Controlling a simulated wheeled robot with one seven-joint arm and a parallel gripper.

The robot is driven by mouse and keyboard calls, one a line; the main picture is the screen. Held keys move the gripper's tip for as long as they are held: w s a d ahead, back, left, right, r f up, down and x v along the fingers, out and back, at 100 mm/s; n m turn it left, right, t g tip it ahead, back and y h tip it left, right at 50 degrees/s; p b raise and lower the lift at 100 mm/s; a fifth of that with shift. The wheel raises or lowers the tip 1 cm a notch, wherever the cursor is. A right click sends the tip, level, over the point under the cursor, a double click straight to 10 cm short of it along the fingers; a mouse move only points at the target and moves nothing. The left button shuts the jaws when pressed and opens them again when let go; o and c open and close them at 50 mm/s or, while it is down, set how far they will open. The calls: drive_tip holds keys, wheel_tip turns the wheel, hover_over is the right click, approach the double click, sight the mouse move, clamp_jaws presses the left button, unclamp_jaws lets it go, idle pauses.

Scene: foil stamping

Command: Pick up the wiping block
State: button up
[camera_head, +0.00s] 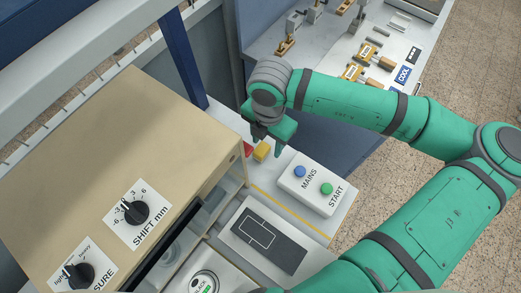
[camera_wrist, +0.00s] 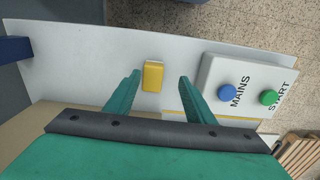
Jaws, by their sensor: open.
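A small yellow block with a pale edge, which looks like the wiping block (camera_head: 261,151), lies on the white bench top beside the beige machine. In the wrist view the block (camera_wrist: 153,75) shows between my two green fingers, nearer the left one, with gaps on both sides. My gripper (camera_head: 268,133) is open and empty, just beyond the block in the head view. In the wrist view my gripper (camera_wrist: 160,76) points down towards the bench; its height above the block is hard to tell.
A white control box (camera_head: 312,190) with blue MAINS and green START buttons stands right of the block. A small red item (camera_head: 247,149) is beside the block. The beige machine (camera_head: 110,160) fills the left. A dark plate (camera_head: 262,240) lies in front. Another table with tools stands behind.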

sight(263, 147)
drive_tip(key=f, duration=0.2)
drive_tip(key=a+f, duration=0.1)
drive_tip(key=shift+w+a+f, duration=0.1)
drive_tip(key=shift+w+f, duration=0.15)
drive_tip(key=shift+f, duration=0.05)
drive_tip(key=shift+w+f, duration=0.2)
drive_tip(key=shift+f, duration=0.15)
drive_tip(key=shift+s+a, duration=0.1)
drive_tip(key=shift+a, duration=0.05)
drive_tip(key=c, duration=1)
drive_tip(key=shift+d, duration=0.25)
drive_tip(key=shift+c, duration=0.7)
drive_tip(key=shift+s, duration=0.1)
drive_tip(key=shift+r, duration=0.1)
